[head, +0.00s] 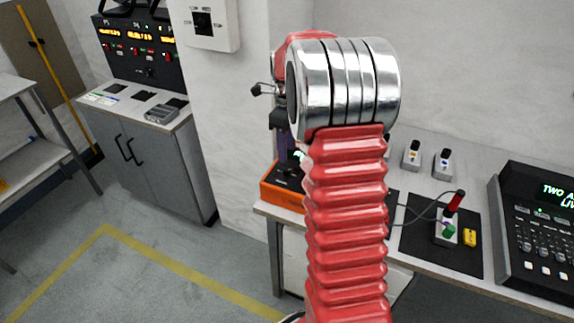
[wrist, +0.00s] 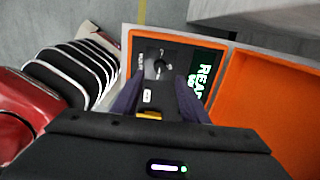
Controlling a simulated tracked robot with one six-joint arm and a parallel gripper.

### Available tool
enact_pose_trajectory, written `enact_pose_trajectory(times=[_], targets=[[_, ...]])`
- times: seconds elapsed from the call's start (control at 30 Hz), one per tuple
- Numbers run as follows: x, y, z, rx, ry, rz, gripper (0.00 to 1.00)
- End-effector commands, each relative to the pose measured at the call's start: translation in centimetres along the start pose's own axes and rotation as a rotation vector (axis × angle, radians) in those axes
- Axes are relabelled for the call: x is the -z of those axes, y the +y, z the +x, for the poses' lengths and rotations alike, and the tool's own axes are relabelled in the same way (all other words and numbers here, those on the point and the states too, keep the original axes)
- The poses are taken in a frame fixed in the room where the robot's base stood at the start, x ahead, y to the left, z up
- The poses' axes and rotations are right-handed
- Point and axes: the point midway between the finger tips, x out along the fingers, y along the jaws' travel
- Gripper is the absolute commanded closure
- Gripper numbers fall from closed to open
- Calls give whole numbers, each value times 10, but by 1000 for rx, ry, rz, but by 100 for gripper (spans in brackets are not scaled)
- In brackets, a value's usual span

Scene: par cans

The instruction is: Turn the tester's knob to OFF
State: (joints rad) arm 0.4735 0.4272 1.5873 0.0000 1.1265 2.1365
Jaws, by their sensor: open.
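The tester is an orange-rimmed case (wrist: 128,42) with a black panel, below my gripper in the wrist view. Its small dark round knob (wrist: 158,66) has light marks around it; the setting is too small to read. A screen (wrist: 205,72) beside it shows green letters, partly hidden by a finger. My gripper (wrist: 160,80) is open, its two dark purple fingers to either side of the knob's area and apart from each other. I cannot tell whether they touch anything. In the head view the tester's orange case (head: 283,194) is partly hidden behind my arm.
The bench holds a black mat (head: 470,245) with a red-handled device, small grey switch boxes (head: 412,155) and a black console (head: 540,225) at right. A grey cabinet (head: 150,165) stands at left. An open orange lid or tray (wrist: 275,100) lies right of the panel.

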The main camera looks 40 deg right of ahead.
Motion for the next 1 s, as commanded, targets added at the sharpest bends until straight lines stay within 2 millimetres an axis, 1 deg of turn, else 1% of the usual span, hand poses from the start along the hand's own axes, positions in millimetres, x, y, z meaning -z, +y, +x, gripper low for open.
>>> enact_pose_trajectory(times=[0.03,0.3,0.5,0.63,0.87,1.0], targets=[[0,1,10,-4,2,0,60],[0,1,50,-3,2,0,60],[0,0,70,-2,1,0,60],[0,0,75,0,0,0,60],[0,0,75,0,0,0,60],[0,0,74,0,0,0,69]])
